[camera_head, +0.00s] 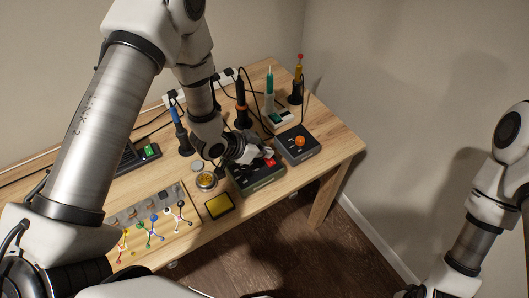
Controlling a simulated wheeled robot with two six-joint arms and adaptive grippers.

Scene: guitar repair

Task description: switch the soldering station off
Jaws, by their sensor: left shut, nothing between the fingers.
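A dark box with a red switch (270,163), which looks like the soldering station (262,181), sits near the front edge of the bench. My left gripper (262,154) is shut and empty, with its fingertips over the back of this box, close to the red switch. I cannot tell whether they touch it. My gripper and wrist hide part of the box's top, and the switch's position is too small to read. My right arm shows at the right, away from the bench; its gripper is out of view.
A grey box with an orange knob (299,141) stands to the right. Tools in upright holders, including a blue-handled one (180,130), stand behind.

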